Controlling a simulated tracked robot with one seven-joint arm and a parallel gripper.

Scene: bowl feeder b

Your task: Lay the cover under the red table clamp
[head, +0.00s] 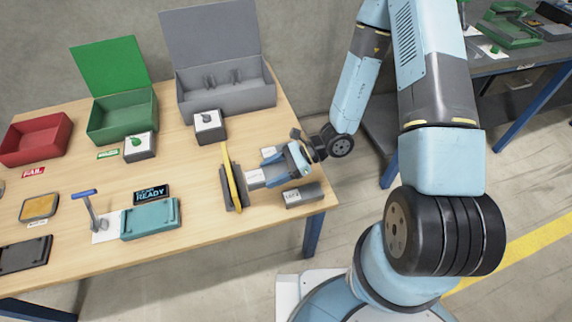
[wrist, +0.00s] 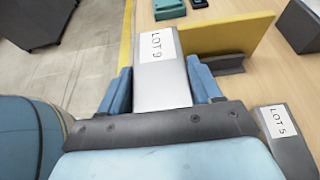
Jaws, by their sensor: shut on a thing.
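My gripper (head: 270,174) is at the right end of the wooden table, shut on a grey block marked LOT 9 (wrist: 158,95). The block shows between the blue fingers (wrist: 165,88) in the wrist view, and its white label (head: 255,178) faces up in the head view. It points toward an upright yellow plate (head: 237,180) on a dark base; I cannot tell whether they touch. A clamp with a blue handle (head: 86,193) stands on a white plate beside a teal fixture (head: 151,220). I see no red clamp, and cannot tell which piece is the cover.
A grey block marked LOT 5 (head: 303,195) lies near the table's right edge. Red (head: 40,140), green (head: 125,118) and grey (head: 228,90) boxes line the back. A READY display (head: 152,192) is behind the fixture.

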